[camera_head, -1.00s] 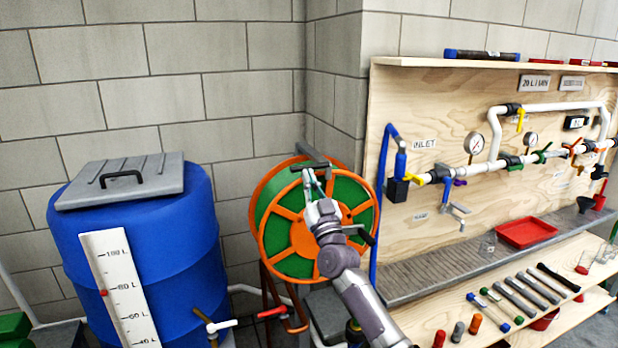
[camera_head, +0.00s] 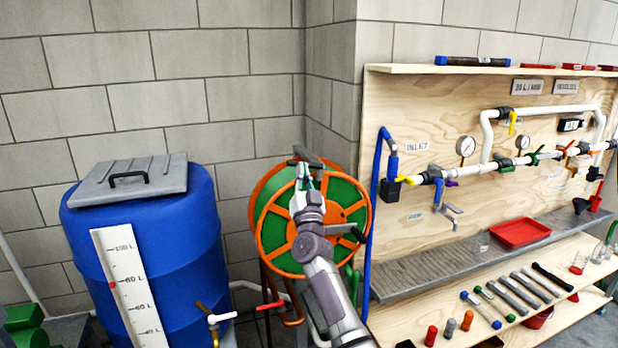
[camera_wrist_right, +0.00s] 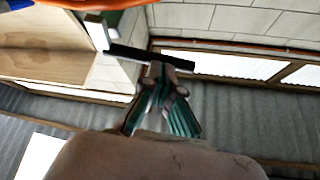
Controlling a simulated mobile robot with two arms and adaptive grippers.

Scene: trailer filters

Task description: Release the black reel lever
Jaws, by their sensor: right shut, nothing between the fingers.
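The black reel lever (camera_head: 307,156) is a dark bar at the top of a hose reel (camera_head: 341,190) with green sides and an orange spoked rim. My right gripper (camera_head: 303,176) is at the reel's top, just below the lever, shut and empty. In the right wrist view a black bar (camera_wrist_right: 135,56), which looks like the lever, crosses right at the tips of the shut fingers (camera_wrist_right: 161,72). I cannot tell whether they touch. My right forearm hides part of the reel. My left gripper is not in view.
A blue barrel (camera_head: 150,243) with a grey lid stands left of the reel. A wooden panel (camera_head: 398,250) with pipes and valves is close on the right, a blue hose (camera_head: 372,210) at its edge. A crank handle (camera_head: 358,234) sticks out from the reel. A block wall is behind.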

